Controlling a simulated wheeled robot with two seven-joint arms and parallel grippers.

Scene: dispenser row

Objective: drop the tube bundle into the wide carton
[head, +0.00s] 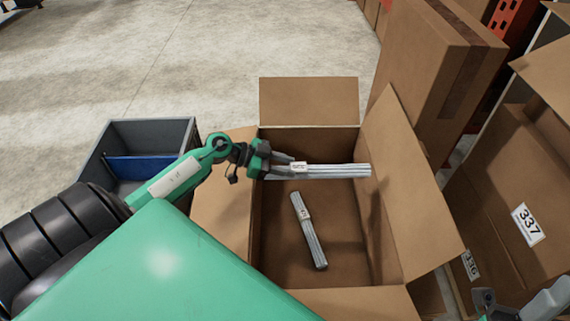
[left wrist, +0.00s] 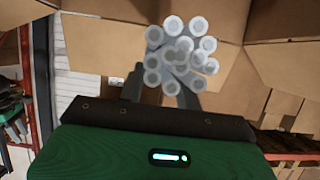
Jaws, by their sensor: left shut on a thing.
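My left gripper (head: 283,165) is shut on a tube bundle (head: 340,170) of pale grey tubes with a small white label. The bundle lies nearly level, pointing right, above the open wide carton (head: 425,215). In the left wrist view the round ends of the held tube bundle (left wrist: 180,55) face the camera between the fingers. A second, similar tube bundle (head: 309,230) lies tilted on the carton's floor, below the held one. At the lower right corner of the head view a grey and dark part, seemingly of my right gripper (head: 487,298), shows only partly; its jaws are unclear.
A grey bin (head: 150,130) with a blue inside piece stands left of the carton. A tall closed carton (head: 425,70) stands behind right. Cartons with labels 337 (head: 527,224) and 336 stand at the right. The carton's flaps spread outward. Bare concrete floor lies behind.

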